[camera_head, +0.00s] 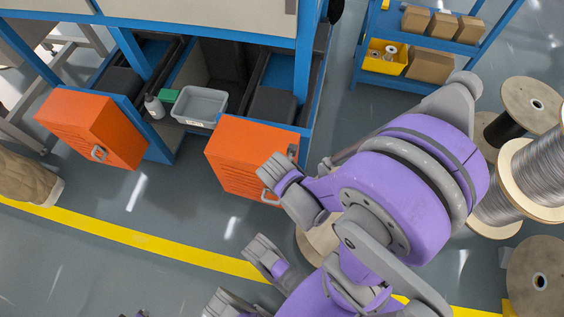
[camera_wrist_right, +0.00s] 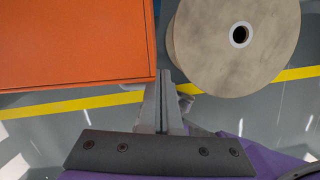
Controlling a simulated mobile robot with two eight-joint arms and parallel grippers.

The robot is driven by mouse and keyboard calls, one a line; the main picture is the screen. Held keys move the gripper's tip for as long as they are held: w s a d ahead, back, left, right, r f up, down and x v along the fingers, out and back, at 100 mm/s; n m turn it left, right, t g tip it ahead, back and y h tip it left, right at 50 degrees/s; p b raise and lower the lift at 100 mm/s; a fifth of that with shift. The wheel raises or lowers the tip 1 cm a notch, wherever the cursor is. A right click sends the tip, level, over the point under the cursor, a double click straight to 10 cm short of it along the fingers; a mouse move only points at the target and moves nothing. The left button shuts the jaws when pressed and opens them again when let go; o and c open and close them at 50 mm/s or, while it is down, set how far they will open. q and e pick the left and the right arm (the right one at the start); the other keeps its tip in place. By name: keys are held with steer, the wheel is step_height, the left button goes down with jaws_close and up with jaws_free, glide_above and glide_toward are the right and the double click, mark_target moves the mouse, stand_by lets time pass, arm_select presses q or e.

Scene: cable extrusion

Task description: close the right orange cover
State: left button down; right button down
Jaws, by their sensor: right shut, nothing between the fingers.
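My right arm (camera_head: 410,190) reaches in from the right and overlaps the cover's right side. In the right wrist view, my right gripper (camera_wrist_right: 161,82) is shut and empty, with its fingertips by the lower right corner of the orange cover (camera_wrist_right: 75,45). I cannot tell whether they touch. The gripper is hard to make out among my arm links in the head view. My left gripper is not in view.
A left orange cover (camera_head: 93,128) also stands out from the machine. A wooden spool (camera_wrist_right: 235,45) is right of the cover in the wrist view. Several cable spools (camera_head: 530,175) stand at the right. A yellow floor line (camera_head: 140,236) runs across clear floor. A blue shelf (camera_head: 425,45) is behind.

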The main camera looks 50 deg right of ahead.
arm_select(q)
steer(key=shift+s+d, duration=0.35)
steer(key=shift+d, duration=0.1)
arm_select(e)
steer(key=shift+s+d, duration=0.25)
steer(key=shift+d, duration=1)
